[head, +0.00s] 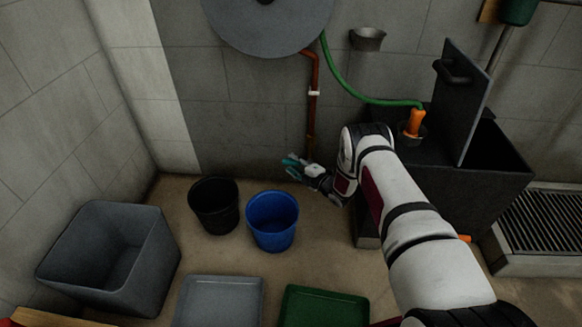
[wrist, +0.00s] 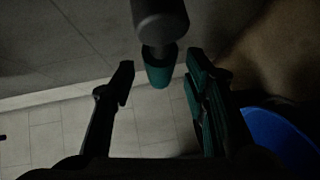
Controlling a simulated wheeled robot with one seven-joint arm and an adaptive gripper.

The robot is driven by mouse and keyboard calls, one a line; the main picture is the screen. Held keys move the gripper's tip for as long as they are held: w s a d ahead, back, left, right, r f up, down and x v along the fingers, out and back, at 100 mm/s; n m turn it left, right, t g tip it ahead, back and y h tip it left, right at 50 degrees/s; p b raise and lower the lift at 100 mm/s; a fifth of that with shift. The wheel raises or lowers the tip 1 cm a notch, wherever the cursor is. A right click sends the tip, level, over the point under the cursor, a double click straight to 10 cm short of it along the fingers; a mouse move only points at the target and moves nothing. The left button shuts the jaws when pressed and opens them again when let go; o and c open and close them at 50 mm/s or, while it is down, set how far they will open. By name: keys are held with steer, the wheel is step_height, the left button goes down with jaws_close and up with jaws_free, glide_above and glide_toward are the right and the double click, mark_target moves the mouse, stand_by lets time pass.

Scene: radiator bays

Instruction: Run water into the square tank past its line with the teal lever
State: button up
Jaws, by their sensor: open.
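My gripper (head: 298,165) is low near the back wall, below the copper pipe. In the wrist view its two dark fingers (wrist: 160,85) are spread apart. A dark rod with a teal end (wrist: 160,68), seemingly the teal lever, shows between and just beyond the fingertips; contact cannot be told. The right finger also has a teal pad. In the head view, teal at the gripper cannot be split into lever and pads. A square grey open tub (head: 110,255) stands on the floor at left, and a dark box-shaped tank (head: 450,185) stands at right. No fill line or water is discernible.
A black bucket (head: 214,205) and a blue bucket (head: 272,220) stand below my gripper. A grey tray (head: 218,300) and a green tray (head: 323,307) lie in front. A green hose (head: 345,82) runs to an orange fitting (head: 415,122). A floor grate (head: 545,220) is at right.

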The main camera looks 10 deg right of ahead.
steer(key=shift+b+x, duration=0.3)
steer(key=shift+x, duration=0.8)
jaws_close()
